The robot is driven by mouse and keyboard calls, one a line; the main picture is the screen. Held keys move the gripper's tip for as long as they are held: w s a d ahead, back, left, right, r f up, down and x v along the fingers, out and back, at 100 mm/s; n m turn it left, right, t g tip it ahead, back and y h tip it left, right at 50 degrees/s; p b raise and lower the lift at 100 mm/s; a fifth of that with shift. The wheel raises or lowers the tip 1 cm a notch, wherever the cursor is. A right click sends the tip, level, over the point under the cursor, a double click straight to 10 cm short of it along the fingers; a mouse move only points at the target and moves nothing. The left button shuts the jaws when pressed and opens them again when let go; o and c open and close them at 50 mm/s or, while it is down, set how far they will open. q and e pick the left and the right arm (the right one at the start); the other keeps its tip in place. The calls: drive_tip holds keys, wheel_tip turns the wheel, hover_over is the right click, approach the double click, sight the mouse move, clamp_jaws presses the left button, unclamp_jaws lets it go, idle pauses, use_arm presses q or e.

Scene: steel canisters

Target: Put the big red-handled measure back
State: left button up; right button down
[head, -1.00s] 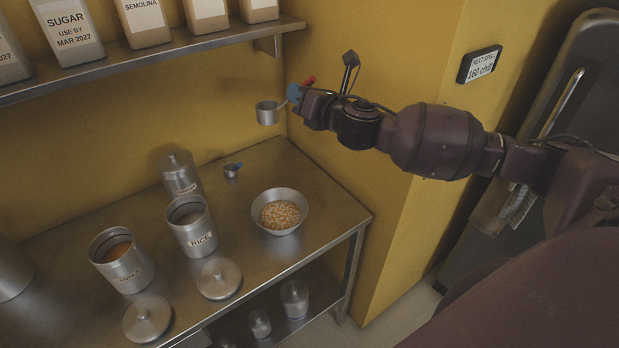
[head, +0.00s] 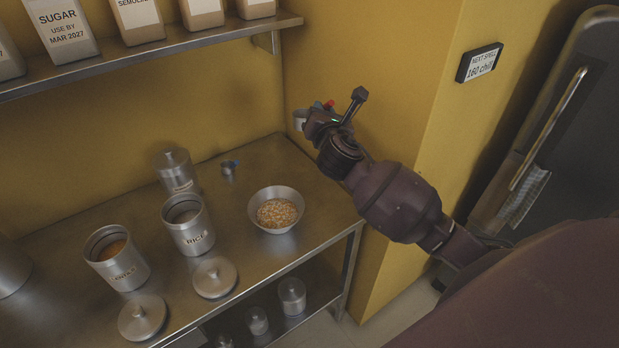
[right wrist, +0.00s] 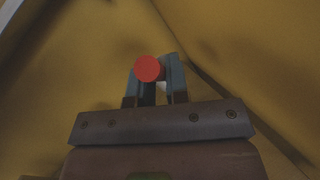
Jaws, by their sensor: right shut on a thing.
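The big measure (head: 299,121) is a steel cup with a red handle, held in the air near the wall corner, above the back right of the table. My right gripper (head: 318,110) is shut on its handle. In the right wrist view the red handle end (right wrist: 148,68) shows between the blue fingers of my right gripper (right wrist: 157,80); the cup is hidden there. A small measure with a blue handle (head: 228,168) stands on the table behind the bowl. My left gripper is in neither view.
A bowl of yellowish grains (head: 277,230) stands at the table's right. An open rice canister (head: 191,238), another open canister (head: 130,272), a closed canister (head: 176,168) and two loose lids (head: 214,278) occupy the left and front. A shelf (head: 150,58) runs above.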

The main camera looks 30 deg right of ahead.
wheel_tip(320, 180, down, 19)
drive_tip(key=b, duration=0.5)
drive_tip(key=shift+f+b, duration=0.1)
drive_tip(key=shift+b, duration=0.3)
drive_tip(key=shift+f, duration=0.25)
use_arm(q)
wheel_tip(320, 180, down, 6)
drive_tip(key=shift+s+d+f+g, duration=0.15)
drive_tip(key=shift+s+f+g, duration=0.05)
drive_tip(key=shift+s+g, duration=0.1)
use_arm(e)
drive_tip(key=c, duration=1.1)
unclamp_jaws()
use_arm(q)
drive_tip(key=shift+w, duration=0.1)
